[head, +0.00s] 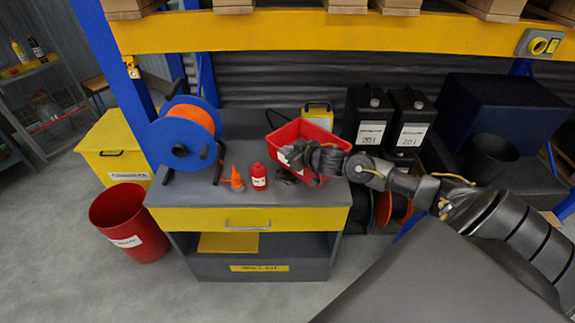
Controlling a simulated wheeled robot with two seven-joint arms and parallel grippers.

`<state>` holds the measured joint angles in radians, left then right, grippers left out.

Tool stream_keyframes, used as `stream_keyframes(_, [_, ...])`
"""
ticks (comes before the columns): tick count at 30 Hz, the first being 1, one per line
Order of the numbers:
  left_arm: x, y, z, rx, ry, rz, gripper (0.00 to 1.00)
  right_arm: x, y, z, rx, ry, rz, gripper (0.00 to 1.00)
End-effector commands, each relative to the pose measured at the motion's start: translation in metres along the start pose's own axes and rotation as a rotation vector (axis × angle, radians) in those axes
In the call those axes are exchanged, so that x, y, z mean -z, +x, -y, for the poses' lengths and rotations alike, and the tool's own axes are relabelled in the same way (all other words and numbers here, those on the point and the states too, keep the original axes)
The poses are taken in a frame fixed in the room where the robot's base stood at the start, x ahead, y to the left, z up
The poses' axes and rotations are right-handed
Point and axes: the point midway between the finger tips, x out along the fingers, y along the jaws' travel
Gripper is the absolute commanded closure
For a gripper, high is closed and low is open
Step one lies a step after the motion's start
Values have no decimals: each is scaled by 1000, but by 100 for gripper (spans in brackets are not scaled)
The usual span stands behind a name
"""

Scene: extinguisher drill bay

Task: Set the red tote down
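The red tote (330,132) is an open box at the right end of the grey bench top (235,192). It sits at an angle in the picture. My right gripper (298,156) reaches in from the right and appears shut on the tote's near rim; the fingertips are partly hidden against its wall. I cannot tell whether the tote's base touches the bench. My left gripper is not in view.
A red bottle (259,178), an orange cone-like item (236,179) and an orange-blue cable reel (188,137) stand on the bench. Dark items lie by the tote's lower left. Black canisters (369,122) stand behind right.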

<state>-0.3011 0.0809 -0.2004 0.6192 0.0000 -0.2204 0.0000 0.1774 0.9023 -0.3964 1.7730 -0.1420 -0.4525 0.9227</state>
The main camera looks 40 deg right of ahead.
Motion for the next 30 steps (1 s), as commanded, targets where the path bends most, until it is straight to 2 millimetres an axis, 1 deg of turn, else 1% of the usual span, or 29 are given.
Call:
stream_keyframes(1, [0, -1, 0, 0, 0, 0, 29, -6, 2, 0, -1, 2, 0, 100])
stream_keyframes(3, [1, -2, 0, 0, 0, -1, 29, -11, 5, 0, -1, 1, -3, 100])
stream_keyframes(10, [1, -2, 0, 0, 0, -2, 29, -20, 9, 2, 1, 0, -2, 100])
stream_keyframes(15, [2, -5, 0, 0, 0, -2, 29, -42, 18, 3, 0, 1, -2, 100])
stream_keyframes(17, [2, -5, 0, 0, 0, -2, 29, -47, 20, 3, 0, 0, -2, 100])
stream_keyframes(30, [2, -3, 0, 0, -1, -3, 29, -54, 23, 4, 0, 0, -3, 100])
